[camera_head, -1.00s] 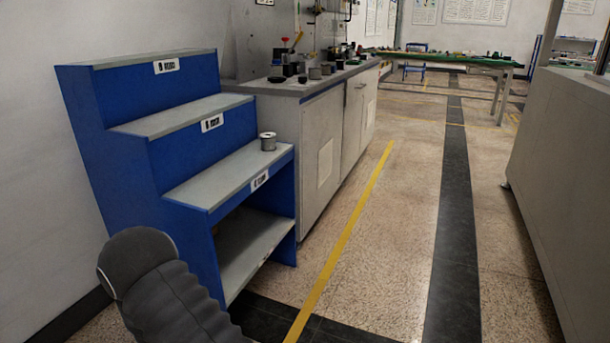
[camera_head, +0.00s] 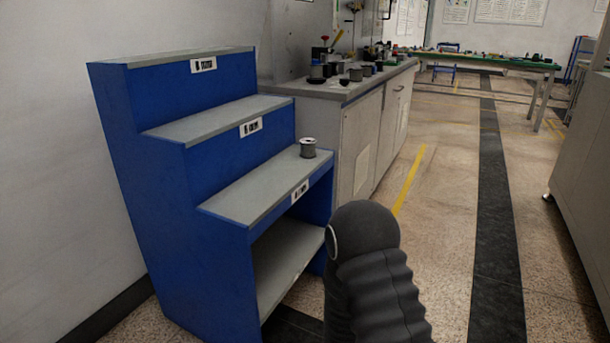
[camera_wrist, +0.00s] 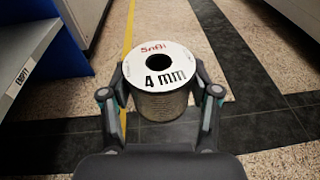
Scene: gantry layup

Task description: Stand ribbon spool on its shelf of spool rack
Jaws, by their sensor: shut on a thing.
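My gripper (camera_wrist: 160,90) shows in the wrist view, shut on a ribbon spool (camera_wrist: 163,105). The spool has a white top face with a dark centre hole and the marks "4 mm" and "SnBi". It is held upright over the floor, to the right of a grey shelf edge with a label reading "EMPTY" (camera_wrist: 18,82). In the head view, the blue stepped spool rack (camera_head: 160,210) has grey shelves with labels on their front edges. The gripper and held spool are not seen in the head view.
Another small spool (camera_head: 308,148) stands at the far end of the rack's lowest step (camera_head: 250,190). A cabinet (camera_head: 368,140) with several small items on top stands behind the rack. Open floor lies to the right, with a grey unit (camera_head: 585,170) at the right edge.

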